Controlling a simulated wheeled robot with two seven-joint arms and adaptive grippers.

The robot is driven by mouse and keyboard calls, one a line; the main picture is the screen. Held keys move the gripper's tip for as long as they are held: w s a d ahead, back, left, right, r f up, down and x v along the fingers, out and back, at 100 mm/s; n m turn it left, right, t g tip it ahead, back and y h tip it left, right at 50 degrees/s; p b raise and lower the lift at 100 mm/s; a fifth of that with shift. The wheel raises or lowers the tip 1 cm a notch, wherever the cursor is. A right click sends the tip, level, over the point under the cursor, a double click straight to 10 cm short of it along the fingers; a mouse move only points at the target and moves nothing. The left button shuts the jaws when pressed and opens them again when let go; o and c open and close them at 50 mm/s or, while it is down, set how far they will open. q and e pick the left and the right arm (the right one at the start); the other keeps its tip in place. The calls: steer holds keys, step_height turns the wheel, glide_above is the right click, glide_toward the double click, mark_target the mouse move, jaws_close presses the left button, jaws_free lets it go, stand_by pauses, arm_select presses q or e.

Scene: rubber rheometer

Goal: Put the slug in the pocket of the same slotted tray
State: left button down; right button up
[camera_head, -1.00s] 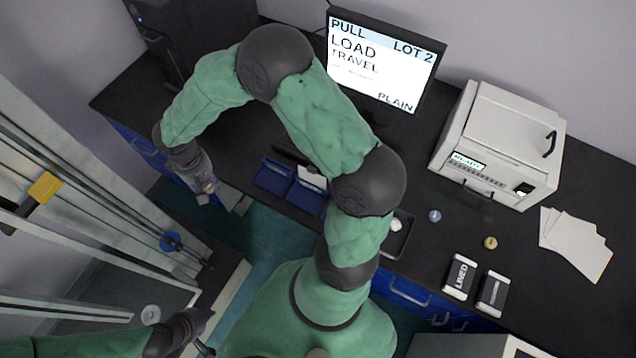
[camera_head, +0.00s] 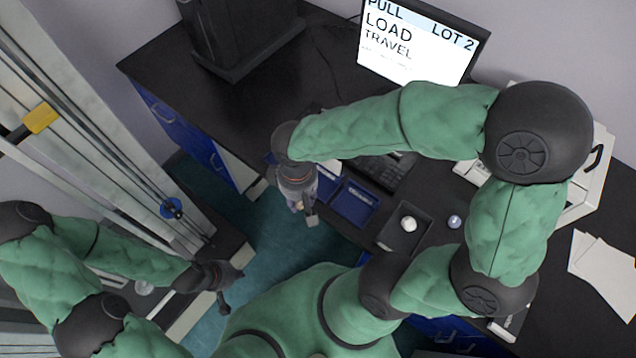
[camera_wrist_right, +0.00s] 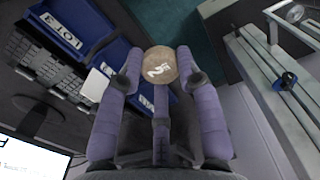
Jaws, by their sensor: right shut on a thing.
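The slug (camera_wrist_right: 159,65) is a round, beige-brown disc with a dark marking like a 2. My right gripper (camera_head: 305,212) is shut on it; in the right wrist view (camera_wrist_right: 160,75) the fingers hold it from both sides. In the head view the gripper points down near the front edge of the bench, just left of the blue trays. One blue slotted tray (camera_head: 350,214) shows there, and another, with a white card, is partly hidden by my right arm. Their pockets cannot be made out. My left gripper (camera_head: 229,290) hangs low at the left, away from the trays; its opening is unclear.
A dark tray (camera_head: 385,240) holds a white round piece (camera_head: 408,224). A grey-blue ball (camera_head: 455,222) lies beside it. A keyboard (camera_head: 385,172) and monitor (camera_head: 420,42) stand behind. A metal frame with a blue knob (camera_head: 171,208) is at left.

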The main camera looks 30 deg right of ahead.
steer(key=shift+s, duration=0.4)
steer(key=shift+s+d, duration=0.1)
steer(key=w+d+f, duration=0.1)
steer(key=d, duration=0.1)
steer(key=w+d+f+b, duration=0.1)
steer(key=w+d+f, duration=0.1)
steer(key=d, duration=0.1)
steer(key=w+d+f+b, duration=0.1)
steer(key=w+d, duration=0.1)
steer(key=shift+w+d+f, duration=0.15)
steer(key=shift+d, duration=0.1)
steer(key=d+f, duration=0.1)
steer(key=w+d+f+b, duration=0.1)
steer(key=f, duration=0.1)
steer(key=w+d+f+b, duration=0.1)
steer(key=shift+w+f, duration=0.1)
steer(key=shift+f, duration=0.2)
steer(key=b, duration=0.1)
glide_above(325, 189)
step_height(325, 189, down, 4)
steer(key=shift+f, duration=0.1)
steer(key=shift+f+b, duration=0.25)
steer(key=shift+b, duration=0.2)
steer(key=shift+f, duration=0.25)
